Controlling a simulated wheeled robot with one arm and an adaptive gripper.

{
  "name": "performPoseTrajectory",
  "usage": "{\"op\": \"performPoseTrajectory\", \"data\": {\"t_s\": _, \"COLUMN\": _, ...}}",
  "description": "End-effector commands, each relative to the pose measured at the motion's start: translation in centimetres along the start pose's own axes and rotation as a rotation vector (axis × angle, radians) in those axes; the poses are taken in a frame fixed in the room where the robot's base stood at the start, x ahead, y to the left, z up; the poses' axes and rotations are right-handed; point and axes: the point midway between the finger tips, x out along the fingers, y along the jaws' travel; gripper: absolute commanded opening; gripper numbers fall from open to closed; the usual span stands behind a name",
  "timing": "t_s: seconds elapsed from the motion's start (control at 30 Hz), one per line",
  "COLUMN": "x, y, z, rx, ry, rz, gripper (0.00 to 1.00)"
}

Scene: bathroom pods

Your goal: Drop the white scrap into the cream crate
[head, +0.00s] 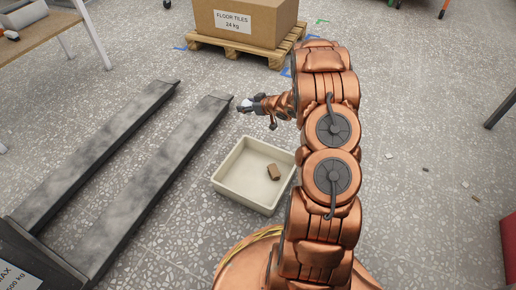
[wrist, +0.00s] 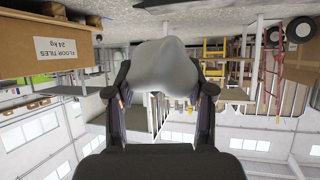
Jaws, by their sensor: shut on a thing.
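My gripper (head: 244,106) reaches out to the left of my arm in the head view, past the far rim of the crate. It is shut on the white scrap (wrist: 165,68), a pale smooth lump between both fingers in the wrist view. The scrap (head: 245,104) shows only as a small pale spot in the head view. The cream crate (head: 234,195) stands on the floor, nearer than the gripper and partly beside my arm. A brown block (head: 274,172) lies inside it.
Dark pallet-jack forks (head: 160,165) lie left of the crate. A box of floor tiles (head: 260,22) sits on a wooden pallet (head: 255,52) at the back. Small scraps (head: 465,184) lie on the floor to the right. A bench (head: 40,25) stands at upper left.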

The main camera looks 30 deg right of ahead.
Motion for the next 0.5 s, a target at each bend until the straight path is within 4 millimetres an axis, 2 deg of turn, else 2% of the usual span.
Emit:
{"op": "performPoseTrajectory", "data": {"t_s": 0.03, "x": 0.0, "y": 0.2, "z": 2.3, "rx": -0.005, "ry": -0.004, "rz": -0.017, "gripper": 0.27}}
{"op": "performPoseTrajectory", "data": {"t_s": 0.3, "x": -0.6, "y": -1.6, "z": 11.4, "rx": -0.071, "ry": -0.004, "rz": -0.143, "gripper": 0.27}}
{"op": "performPoseTrajectory", "data": {"t_s": 0.5, "x": -1.4, "y": -3.6, "z": 15.8, "rx": -0.112, "ry": -0.001, "rz": -0.214, "gripper": 0.27}}
